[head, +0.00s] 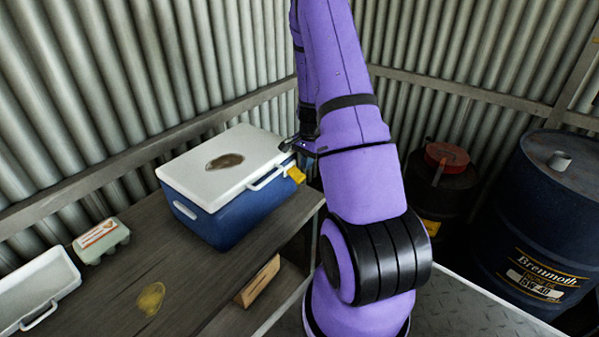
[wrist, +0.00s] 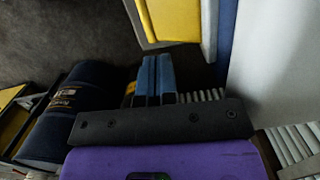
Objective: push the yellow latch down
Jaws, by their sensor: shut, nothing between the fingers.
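The yellow latch (head: 297,174) is on the front side of a blue cooler (head: 225,215) with a white lid (head: 222,165), near the lid's right corner. In the wrist view the latch (wrist: 178,18) is large at the top, just above the fingertips. My gripper (head: 288,146) shows in the head view as dark fingers by the lid's right edge, partly hidden by my purple arm. In the wrist view my gripper's bluish fingers (wrist: 156,62) are together and empty. They appear apart from the latch, though the depth gap is hard to judge.
The cooler stands on a wooden bench (head: 170,260) against corrugated walls. An egg carton (head: 101,240) and a white tray (head: 38,290) are at left. A wooden block (head: 258,281) lies lower down. A blue drum (head: 535,225) and a dark red-lidded can (head: 445,185) stand right.

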